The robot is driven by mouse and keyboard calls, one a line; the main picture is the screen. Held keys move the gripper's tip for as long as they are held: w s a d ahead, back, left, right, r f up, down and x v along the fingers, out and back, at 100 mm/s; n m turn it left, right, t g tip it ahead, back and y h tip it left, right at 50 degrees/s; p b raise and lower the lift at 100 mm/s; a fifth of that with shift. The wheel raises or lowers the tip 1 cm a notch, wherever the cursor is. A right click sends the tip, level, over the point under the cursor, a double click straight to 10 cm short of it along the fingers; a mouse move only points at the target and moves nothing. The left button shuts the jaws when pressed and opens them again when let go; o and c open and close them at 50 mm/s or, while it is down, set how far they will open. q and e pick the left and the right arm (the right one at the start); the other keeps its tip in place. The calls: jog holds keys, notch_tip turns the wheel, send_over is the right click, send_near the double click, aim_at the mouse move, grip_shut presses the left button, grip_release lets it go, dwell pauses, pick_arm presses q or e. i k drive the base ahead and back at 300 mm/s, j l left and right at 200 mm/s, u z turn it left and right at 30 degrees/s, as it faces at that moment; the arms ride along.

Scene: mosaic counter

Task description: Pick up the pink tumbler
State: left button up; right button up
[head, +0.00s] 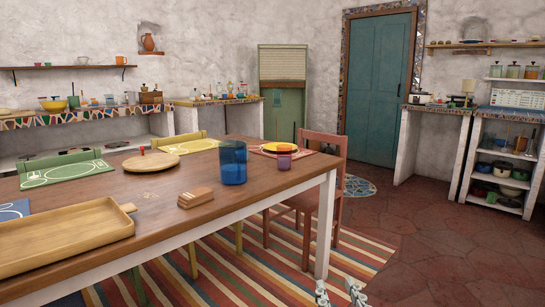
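My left gripper is not in view.
A large blue glass (233,163) stands left of the tumbler, near the table's front edge. A wooden block (195,198), a round board (151,162) and a wooden tray (60,239) lie further left on the table. A red chair (333,147) stands at the right end.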

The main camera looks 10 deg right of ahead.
aim_at(284, 151)
jog(key=i+l+u, duration=0.3)
jog(key=i+l, duration=0.45)
jog(key=i, duration=0.3)
jog(key=i+l+u, duration=0.3)
jog(key=i+l, duration=0.65)
jog(key=l, duration=0.1)
